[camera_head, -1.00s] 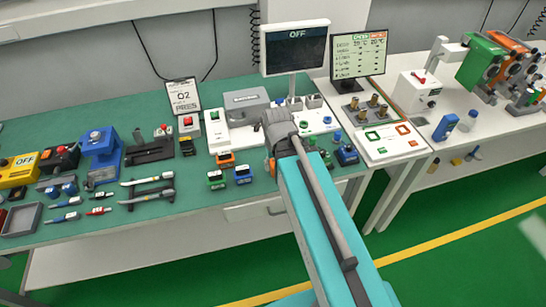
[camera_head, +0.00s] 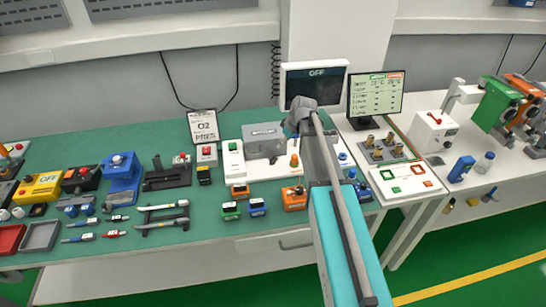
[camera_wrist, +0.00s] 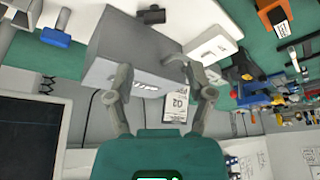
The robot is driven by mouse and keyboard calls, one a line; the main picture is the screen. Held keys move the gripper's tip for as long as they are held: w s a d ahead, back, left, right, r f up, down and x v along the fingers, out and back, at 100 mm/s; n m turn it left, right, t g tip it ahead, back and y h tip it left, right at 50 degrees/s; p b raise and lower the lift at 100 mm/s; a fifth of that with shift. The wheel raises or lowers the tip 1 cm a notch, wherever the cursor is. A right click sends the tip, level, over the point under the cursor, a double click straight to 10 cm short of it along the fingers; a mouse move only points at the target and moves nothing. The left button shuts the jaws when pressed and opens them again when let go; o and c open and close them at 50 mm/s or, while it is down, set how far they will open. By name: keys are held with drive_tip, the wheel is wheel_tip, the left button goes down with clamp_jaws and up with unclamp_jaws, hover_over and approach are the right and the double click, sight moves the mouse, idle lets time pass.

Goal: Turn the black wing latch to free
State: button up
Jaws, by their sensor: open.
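A small black part (camera_wrist: 151,15), which looks like the wing latch, shows at the top of the wrist view beside a grey box (camera_wrist: 135,55). Its turned position is too small to tell. In the head view the grey box (camera_head: 262,138) stands on a white base on the green bench, left of my arm's end; I cannot make out the latch surely there. My gripper (camera_wrist: 150,72) is open and empty, its two fingers spread in front of the grey box in the wrist view. In the head view its fingers are hard to make out at the arm's end.
A dark OFF screen (camera_head: 314,86) stands just behind my arm's end. Left of the grey box are a white switch box (camera_head: 233,160) and an O2 sign (camera_head: 203,126). Small coloured blocks (camera_head: 257,207) line the front. Tools lie further left.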

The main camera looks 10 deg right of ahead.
sight(273, 158)
drive_tip(key=shift+w+d+r, duration=0.1)
drive_tip(key=shift+w+d, duration=0.05)
drive_tip(key=shift+w, duration=0.35)
drive_tip(key=shift+f, duration=0.2)
drive_tip(key=b+x, duration=1.2)
drive_tip(key=x, duration=0.1)
drive_tip(key=shift+w+f+b, duration=0.15)
drive_tip(key=shift+b, duration=0.25)
idle(0.5)
drive_tip(key=c, duration=0.9)
drive_tip(key=shift+o, duration=0.2)
